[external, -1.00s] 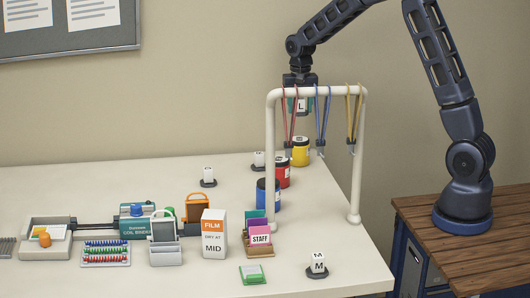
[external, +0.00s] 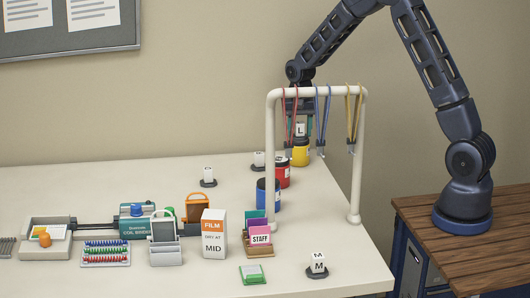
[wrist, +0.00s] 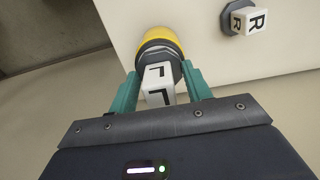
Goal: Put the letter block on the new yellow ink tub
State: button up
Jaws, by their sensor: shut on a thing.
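The letter block (external: 301,130) is a white cube marked L. It also shows in the wrist view (wrist: 158,84). My gripper (external: 301,132) has its teal fingers shut on the block from both sides, seen in the wrist view (wrist: 159,88). The yellow ink tub (external: 300,154) stands at the back of the table, with a dark lid, and also shows in the wrist view (wrist: 160,38). The block is right at or just over the tub's lid; I cannot tell whether it touches.
A white rack (external: 317,91) with hanging lanyards stands in front of the tub. A red tub (external: 283,174) and a blue tub (external: 266,196) stand nearer. Other letter blocks stand on dark bases, one marked R (wrist: 257,20) and one marked M (external: 318,262).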

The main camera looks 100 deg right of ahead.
aim_at(300, 123)
jog(key=shift+f, duration=0.15)
jog(key=o, duration=1.3)
notch_tip(300, 123, up, 12)
jog(key=shift+r, duration=0.15)
